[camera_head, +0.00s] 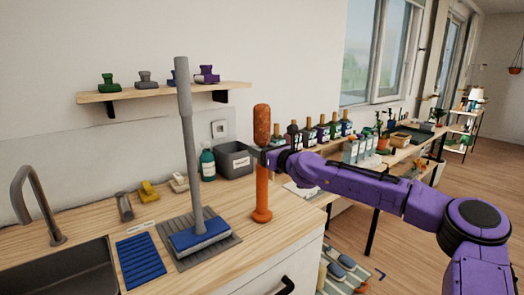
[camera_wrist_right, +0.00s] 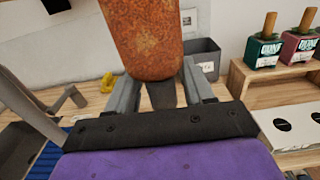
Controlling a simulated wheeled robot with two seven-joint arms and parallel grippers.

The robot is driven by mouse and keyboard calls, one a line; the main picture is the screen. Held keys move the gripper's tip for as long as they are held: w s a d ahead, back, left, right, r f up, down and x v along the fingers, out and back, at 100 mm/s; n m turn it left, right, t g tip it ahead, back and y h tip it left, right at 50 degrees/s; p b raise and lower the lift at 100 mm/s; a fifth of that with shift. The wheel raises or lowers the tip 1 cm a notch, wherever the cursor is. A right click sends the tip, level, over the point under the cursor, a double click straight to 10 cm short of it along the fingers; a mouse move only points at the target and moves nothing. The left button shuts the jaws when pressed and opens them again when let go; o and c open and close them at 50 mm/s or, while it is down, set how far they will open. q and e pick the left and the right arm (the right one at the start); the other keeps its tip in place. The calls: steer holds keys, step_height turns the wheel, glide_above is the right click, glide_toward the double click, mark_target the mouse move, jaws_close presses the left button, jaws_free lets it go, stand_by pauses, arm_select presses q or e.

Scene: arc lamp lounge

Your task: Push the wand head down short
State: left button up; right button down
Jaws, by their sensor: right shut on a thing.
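The wand stands upright near the right front edge of the wooden counter, with a rust-brown mottled head (camera_head: 262,125) on top and a smooth orange shaft (camera_head: 262,190) on a wider round foot below. My right gripper (camera_head: 265,157) reaches in from the right and is shut on the wand just under its head. In the right wrist view the wand head (camera_wrist_right: 145,40) fills the top middle, above the two grey fingers of my right gripper (camera_wrist_right: 162,95). The fingers hide the part between head and shaft. My left gripper is not in view.
A grey pole with a blue-grey foot (camera_head: 200,235) stands on a grey mat to the left, near the sink (camera_head: 65,275). A grey bin (camera_head: 235,160) and green bottle (camera_head: 207,163) are behind. Several bottles (camera_head: 322,133) line the back right.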

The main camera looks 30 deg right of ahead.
step_height(320, 180, down, 3)
steer(key=shift+f+b, duration=0.2)
steer(key=shift+b, duration=0.65)
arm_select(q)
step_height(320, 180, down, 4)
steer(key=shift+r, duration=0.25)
arm_select(e)
steer(key=shift+s+a, duration=0.1)
steer(key=shift+s, duration=0.05)
steer(key=shift+f, duration=0.15)
steer(key=c, duration=0.8)
jaws_free()
steer(key=shift+c, duration=0.2)
steer(key=shift+w+f, duration=0.15)
steer(key=shift+w, duration=0.1)
steer(key=shift+s+d+r, duration=0.2)
steer(key=shift+s+r, duration=0.05)
arm_select(q)
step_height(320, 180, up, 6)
steer(key=p, duration=0.5)
steer(key=shift+p, duration=0.4)
arm_select(e)
steer(key=s, duration=1)
steer(key=shift+d+f, duration=0.25)
steer(key=shift+d, duration=0.15)
